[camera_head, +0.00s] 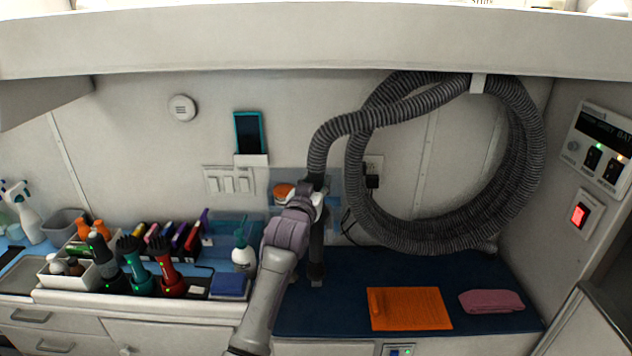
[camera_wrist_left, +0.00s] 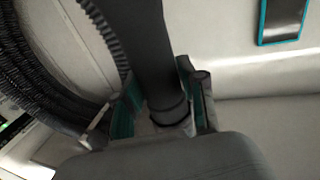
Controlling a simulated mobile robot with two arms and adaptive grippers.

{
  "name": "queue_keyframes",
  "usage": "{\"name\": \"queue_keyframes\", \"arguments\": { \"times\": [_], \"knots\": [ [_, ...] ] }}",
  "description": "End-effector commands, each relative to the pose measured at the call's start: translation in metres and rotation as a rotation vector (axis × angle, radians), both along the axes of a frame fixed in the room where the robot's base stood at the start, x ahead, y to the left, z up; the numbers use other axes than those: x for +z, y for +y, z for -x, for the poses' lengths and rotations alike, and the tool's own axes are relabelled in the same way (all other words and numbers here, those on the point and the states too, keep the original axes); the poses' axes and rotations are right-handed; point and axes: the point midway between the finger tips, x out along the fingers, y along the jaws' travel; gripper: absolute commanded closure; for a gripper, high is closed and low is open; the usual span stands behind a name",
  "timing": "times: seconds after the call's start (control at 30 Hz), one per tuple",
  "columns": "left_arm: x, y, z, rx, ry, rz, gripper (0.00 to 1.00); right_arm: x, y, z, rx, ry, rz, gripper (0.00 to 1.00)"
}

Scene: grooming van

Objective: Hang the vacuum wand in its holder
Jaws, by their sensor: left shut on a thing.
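The vacuum wand (camera_head: 317,245) is a dark tube hanging roughly upright in front of the back wall, its top joined to the ribbed grey hose (camera_head: 395,112). My left gripper (camera_head: 316,197) is shut on the wand near its upper part. In the left wrist view the dark wand (camera_wrist_left: 155,50) passes between the two teal-padded fingers (camera_wrist_left: 158,105). The wand's lower end is over the blue counter mat; I cannot tell whether it touches. I cannot pick out the wand's holder with certainty; the wall behind the gripper is partly hidden. My right gripper is not in view.
The coiled hose hangs from a wall bracket (camera_head: 478,84) at right. An orange folder (camera_head: 410,309) and a pink cloth (camera_head: 491,301) lie on the blue mat (camera_head: 350,280). Clippers (camera_head: 168,272) and a white spray bottle (camera_head: 243,258) stand left of my arm. An overhead cabinet (camera_head: 300,40) spans above.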

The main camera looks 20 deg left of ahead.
Motion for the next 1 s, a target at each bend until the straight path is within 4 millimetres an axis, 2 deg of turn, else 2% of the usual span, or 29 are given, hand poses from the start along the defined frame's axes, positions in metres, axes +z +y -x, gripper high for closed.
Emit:
{"name": "queue_keyframes", "arguments": {
  "times": [0.57, 1.0],
  "knots": [
    [0.003, 0.0, 0.0, 0.0, -0.005, 0.0, 1.0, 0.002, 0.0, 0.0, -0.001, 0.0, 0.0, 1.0],
    [-0.008, -0.001, 0.0, 0.0, -0.006, 0.001, 1.0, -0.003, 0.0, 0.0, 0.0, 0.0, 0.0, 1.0]
  ]
}}
